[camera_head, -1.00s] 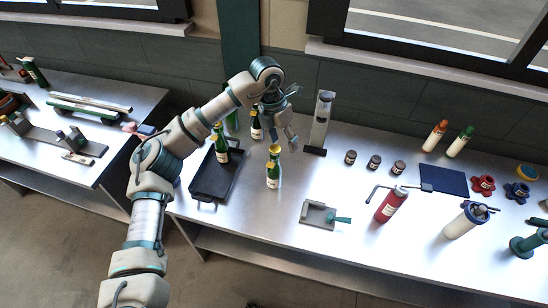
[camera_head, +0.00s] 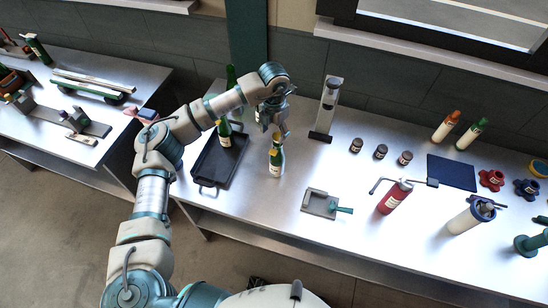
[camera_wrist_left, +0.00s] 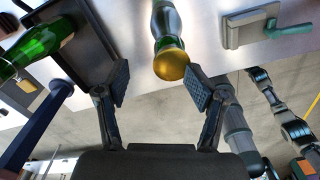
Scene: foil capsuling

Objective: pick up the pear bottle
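A green bottle with a gold cap and pale label (camera_head: 275,168) stands upright on the steel bench, right of the black tray; I take it as the pear bottle, though its label is too small to read. In the left wrist view its gold cap (camera_wrist_left: 171,64) faces me, between and just beyond the two fingers. My left gripper (camera_head: 283,128) is close behind and above the bottle's top. In the left wrist view this gripper (camera_wrist_left: 159,86) is open and empty, with its finger pads apart on either side of the cap. My right gripper cannot be made out.
The black tray (camera_head: 206,183) left of the bottle holds a green bottle (camera_head: 225,135). More green bottles stand behind, partly hidden by my arm. A clear-fronted stand (camera_head: 328,105) is behind right; a grey fixture (camera_head: 318,204) is front right.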

